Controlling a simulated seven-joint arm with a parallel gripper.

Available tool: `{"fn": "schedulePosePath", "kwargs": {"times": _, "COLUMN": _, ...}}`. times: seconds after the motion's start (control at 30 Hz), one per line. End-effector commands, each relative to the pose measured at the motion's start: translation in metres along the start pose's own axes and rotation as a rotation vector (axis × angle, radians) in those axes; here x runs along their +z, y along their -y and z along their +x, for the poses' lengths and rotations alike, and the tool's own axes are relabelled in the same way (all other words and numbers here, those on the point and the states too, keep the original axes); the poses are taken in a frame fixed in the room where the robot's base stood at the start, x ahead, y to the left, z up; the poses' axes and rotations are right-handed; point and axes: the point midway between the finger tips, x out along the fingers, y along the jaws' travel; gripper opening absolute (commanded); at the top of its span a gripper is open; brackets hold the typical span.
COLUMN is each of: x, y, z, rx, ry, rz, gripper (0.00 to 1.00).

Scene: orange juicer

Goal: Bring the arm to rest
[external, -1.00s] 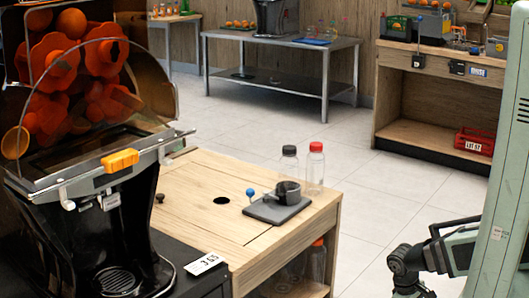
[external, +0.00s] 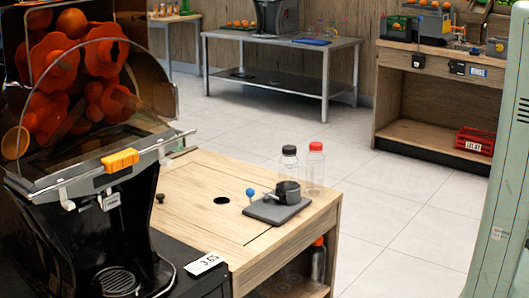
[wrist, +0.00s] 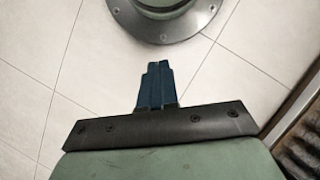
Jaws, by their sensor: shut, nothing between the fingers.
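My gripper (wrist: 158,72) shows in the wrist view with its two dark blue fingers together and nothing between them. It points over a pale tiled floor (wrist: 60,35) and touches nothing that I can see. In the external view my gripper is out of the picture; only a pale green part of my arm (external: 497,200) stands at the right edge.
A wooden table (external: 190,215) holds a grey plate with a dark cup (external: 287,192) and two capped bottles (external: 315,168). The orange juicer (external: 85,180) is at left. A wooden counter (external: 440,125) stands back right. The tiled floor (external: 385,225) between is clear.

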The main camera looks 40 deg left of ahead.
Motion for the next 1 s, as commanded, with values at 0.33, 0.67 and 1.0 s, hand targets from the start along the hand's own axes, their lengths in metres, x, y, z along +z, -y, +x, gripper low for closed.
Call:
{"fn": "schedulePosePath", "kwargs": {"times": 0.33, "x": 0.032, "y": -0.053, "z": 0.031, "rx": -0.103, "ry": 0.063, "rz": 0.195, "gripper": 0.00}}
{"fn": "schedulePosePath", "kwargs": {"times": 0.67, "x": 0.064, "y": -0.088, "z": 0.058, "rx": -0.208, "ry": 0.110, "rz": 0.371, "gripper": 0.00}}
{"fn": "schedulePosePath", "kwargs": {"times": 1.0, "x": 0.089, "y": -0.115, "z": 0.076, "rx": -0.305, "ry": 0.131, "rz": 0.528, "gripper": 0.00}}
